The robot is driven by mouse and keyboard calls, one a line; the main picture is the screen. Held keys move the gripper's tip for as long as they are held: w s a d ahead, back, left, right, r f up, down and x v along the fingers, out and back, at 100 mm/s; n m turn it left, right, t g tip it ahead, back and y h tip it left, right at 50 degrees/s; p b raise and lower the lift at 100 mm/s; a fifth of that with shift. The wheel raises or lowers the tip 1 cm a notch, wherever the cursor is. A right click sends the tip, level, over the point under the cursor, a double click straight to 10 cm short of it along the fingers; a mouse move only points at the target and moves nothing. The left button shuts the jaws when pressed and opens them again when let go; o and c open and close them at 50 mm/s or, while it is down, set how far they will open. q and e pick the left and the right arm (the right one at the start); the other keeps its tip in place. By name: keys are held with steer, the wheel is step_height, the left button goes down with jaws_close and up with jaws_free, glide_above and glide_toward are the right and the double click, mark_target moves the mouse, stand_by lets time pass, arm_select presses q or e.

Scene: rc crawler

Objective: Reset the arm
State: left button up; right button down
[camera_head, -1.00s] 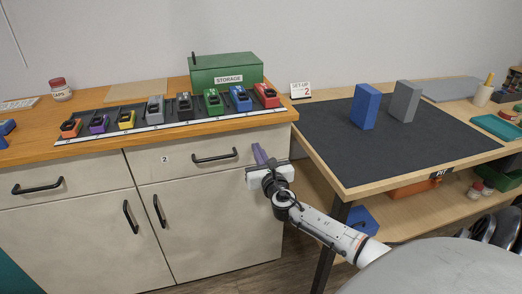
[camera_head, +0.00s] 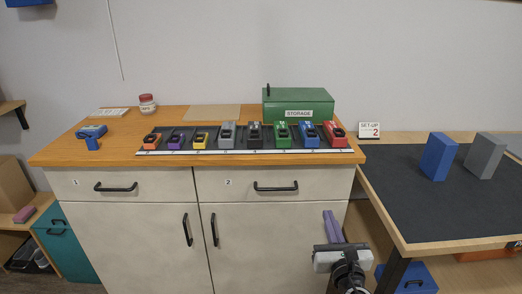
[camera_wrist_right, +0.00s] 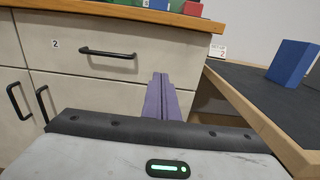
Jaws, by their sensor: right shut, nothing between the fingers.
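My right gripper (camera_head: 333,226) shows at the lower right of the head view, in front of the cabinet's right end. Its two purple fingers are together and hold nothing. The right wrist view shows the same shut fingers (camera_wrist_right: 161,97) pointing towards the cabinet near its right edge, below the drawer handle level. They look clear of the cabinet, though the exact distance cannot be told. My left gripper is in neither view.
The cabinet (camera_head: 120,247) has two drawers and doors with black handles. On its top stand several coloured blocks on a dark rack, a green STORAGE box (camera_head: 298,104) and a blue tool (camera_head: 91,132). A table with a dark mat (camera_head: 400,200) bears a blue block (camera_head: 438,157) and a grey block (camera_head: 485,156).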

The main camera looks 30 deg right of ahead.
steer(key=s+a+f+m+g+y, duration=0.2)
steer(key=s+a+f+m, duration=0.25)
steer(key=f+m, duration=0.2)
steer(key=s+a+f+m+g+y, duration=0.2)
steer(key=s+a+f+m+g, duration=0.15)
steer(key=a+f+m, duration=0.35)
steer(key=s+a+f+m+g+y, duration=0.1)
steer(key=s+a+f+m+y, duration=0.1)
steer(key=s+a+m, duration=0.4)
steer(key=s+a+f+m+g+y+p, duration=0.1)
steer(key=s+a+f+m+y, duration=0.2)
steer(key=s+a+m, duration=0.3)
steer(key=a+m+y, duration=0.1)
steer(key=a+m, duration=0.2)
steer(key=a, duration=0.1)
steer(key=shift+a+f, duration=0.1)
